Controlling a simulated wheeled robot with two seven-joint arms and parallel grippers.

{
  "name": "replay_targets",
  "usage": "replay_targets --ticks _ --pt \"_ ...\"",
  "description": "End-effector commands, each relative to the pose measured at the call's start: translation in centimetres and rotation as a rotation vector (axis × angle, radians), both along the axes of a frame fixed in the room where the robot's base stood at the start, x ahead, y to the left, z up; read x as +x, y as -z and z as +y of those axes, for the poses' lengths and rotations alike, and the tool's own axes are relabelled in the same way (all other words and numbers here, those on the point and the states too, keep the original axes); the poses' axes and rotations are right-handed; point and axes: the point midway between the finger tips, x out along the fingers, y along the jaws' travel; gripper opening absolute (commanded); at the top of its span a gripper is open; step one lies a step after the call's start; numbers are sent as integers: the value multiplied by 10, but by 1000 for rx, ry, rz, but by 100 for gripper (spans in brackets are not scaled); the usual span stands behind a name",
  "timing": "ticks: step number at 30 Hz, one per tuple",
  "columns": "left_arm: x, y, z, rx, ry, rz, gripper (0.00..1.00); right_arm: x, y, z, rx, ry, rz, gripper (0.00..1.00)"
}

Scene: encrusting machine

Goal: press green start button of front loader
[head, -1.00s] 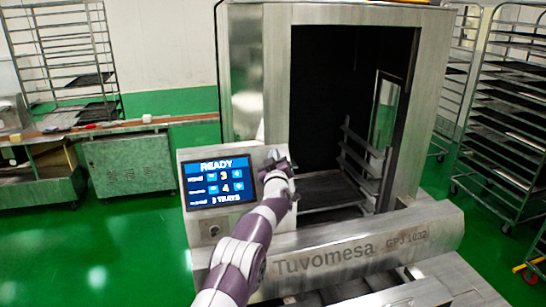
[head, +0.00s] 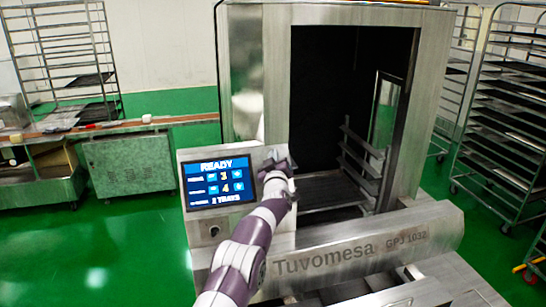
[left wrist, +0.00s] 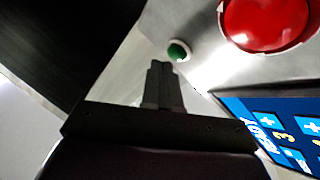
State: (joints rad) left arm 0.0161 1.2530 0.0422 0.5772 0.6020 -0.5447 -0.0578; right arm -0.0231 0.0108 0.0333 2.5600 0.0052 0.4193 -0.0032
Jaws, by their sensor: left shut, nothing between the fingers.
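The front loader (head: 345,250) is a steel machine marked Tuvomesa with a dark open chamber. Its panel screen (head: 219,181) reads READY. The small green button (left wrist: 178,50) shows in the left wrist view, just beyond my fingertips and slightly right of them. A big red button (left wrist: 265,22) is to its right. My left gripper (head: 272,157) is at the panel, right of the screen, and hides the buttons in the head view. In the left wrist view its fingers (left wrist: 160,66) are shut and empty, close to the green button; contact cannot be told. My right gripper is not in view.
The screen's corner (left wrist: 280,130) lies right of the fingers in the left wrist view. The open chamber (head: 345,100) is right of the panel. Tray racks (head: 510,120) stand at the far right, and a steel cabinet (head: 130,165) stands at the left. Green floor is free at the left.

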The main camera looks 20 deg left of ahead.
Motion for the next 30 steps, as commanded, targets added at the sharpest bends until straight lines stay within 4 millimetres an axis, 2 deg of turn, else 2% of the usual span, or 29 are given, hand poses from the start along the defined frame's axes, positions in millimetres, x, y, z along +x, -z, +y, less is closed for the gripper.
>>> replay_targets --ticks 30 --pt "8 6 5 -1 -1 0 0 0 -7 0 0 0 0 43"
